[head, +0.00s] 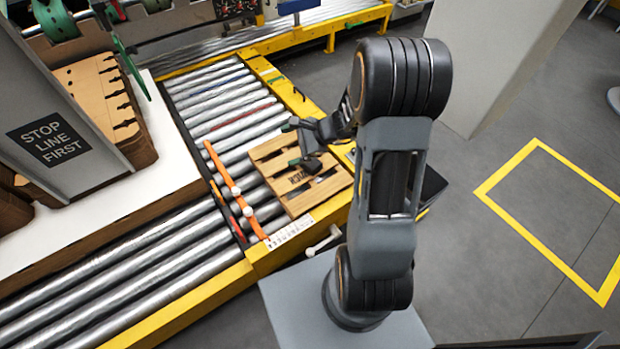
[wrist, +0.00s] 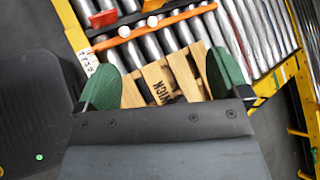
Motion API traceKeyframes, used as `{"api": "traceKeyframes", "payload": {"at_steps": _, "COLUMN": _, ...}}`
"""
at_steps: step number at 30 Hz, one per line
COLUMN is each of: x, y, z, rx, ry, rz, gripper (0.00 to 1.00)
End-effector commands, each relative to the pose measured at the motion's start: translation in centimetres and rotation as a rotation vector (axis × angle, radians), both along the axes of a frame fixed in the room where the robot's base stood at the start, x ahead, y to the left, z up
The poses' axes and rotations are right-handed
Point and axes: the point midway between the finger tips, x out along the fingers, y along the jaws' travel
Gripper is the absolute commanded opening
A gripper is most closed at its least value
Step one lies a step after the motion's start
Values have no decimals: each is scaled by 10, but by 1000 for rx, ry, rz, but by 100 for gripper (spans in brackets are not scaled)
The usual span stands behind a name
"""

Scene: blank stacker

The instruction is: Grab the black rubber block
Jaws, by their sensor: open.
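I cannot make out the black rubber block for certain. In the head view a small dark shape (head: 312,165) shows over a small wooden pallet (head: 330,187), beside my gripper; I cannot tell whether it is the block or part of a finger. My gripper (head: 302,143) is over the pallet. In the wrist view my gripper (wrist: 165,78) is open, its two green-padded fingers wide apart, with the pallet (wrist: 158,80) and its dark lettering between and below them. No block shows between the fingers there; my gripper's body hides the lower part.
The pallet lies on a roller conveyor (head: 215,105) with yellow side rails. An orange bar (head: 223,175) with white fittings runs left of the pallet. Cardboard pieces (head: 95,90) and a "STOP LINE FIRST" sign (head: 48,140) stand at left. Open floor lies at right.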

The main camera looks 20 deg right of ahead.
Motion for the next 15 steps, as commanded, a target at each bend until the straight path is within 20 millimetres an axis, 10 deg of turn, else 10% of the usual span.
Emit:
{"api": "traceKeyframes", "payload": {"at_steps": 1, "x": 13, "y": -18, "z": -58, "rx": 87, "ry": 43, "rz": -130, "gripper": 94}}
{"api": "traceKeyframes", "payload": {"at_steps": 6, "x": 45, "y": -78, "z": -162, "rx": 328, "ry": 129, "rz": -532, "gripper": 94}}
{"api": "traceKeyframes", "payload": {"at_steps": 15, "x": 51, "y": -139, "z": -257, "rx": 508, "ry": 179, "rz": -897, "gripper": 94}}
